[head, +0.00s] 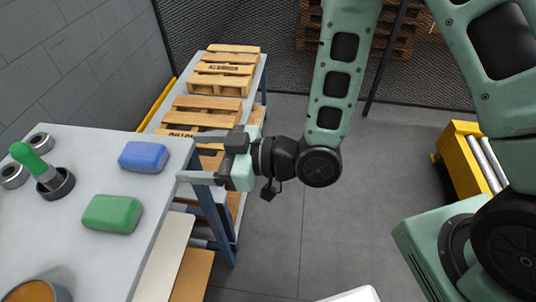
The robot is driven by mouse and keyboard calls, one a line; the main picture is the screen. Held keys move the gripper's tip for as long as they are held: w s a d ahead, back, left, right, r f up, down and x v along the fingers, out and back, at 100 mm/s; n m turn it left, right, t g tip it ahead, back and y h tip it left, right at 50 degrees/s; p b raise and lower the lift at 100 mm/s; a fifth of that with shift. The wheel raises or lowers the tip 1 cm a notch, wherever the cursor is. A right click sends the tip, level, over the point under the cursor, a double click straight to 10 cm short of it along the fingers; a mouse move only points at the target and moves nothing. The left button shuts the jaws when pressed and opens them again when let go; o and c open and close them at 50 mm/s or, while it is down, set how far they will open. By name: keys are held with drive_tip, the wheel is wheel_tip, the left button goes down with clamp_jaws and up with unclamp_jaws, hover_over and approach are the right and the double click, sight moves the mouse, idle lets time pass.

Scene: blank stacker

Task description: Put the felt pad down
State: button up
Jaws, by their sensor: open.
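A blue rounded pad (143,157) lies flat on the grey table (95,255), near its right edge. A green rounded pad (112,213) lies in front of it on the same table. I cannot tell from the picture which of these is the felt pad. My gripper (187,158) is open and points left at the table's right edge. Its fingers (200,177) reach toward the blue pad, with nothing visible between them. The fingertips end just right of the blue pad, and a small gap shows.
A green-handled tool (33,162) stands in a dark ring at left, near metal rings (40,141). A round container (35,292) is at the front. Small wooden pallets (215,85) fill the rear table. Open floor (290,240) lies to the right, with a yellow roller unit (460,150) beyond.

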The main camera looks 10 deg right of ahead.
drive_tip(key=s+d+m+g+h, duration=0.2)
drive_tip(key=s+d+g+h, duration=0.1)
drive_tip(key=d+h, duration=0.75)
drive_tip(key=s+d+r+m+g+h, duration=0.3)
drive_tip(key=s+d+r, duration=0.3)
drive_tip(key=s, duration=0.3)
drive_tip(key=shift+s+d+m+h, duration=0.2)
drive_tip(key=shift+d+m+h, duration=0.15)
drive_tip(key=shift+h, duration=0.2)
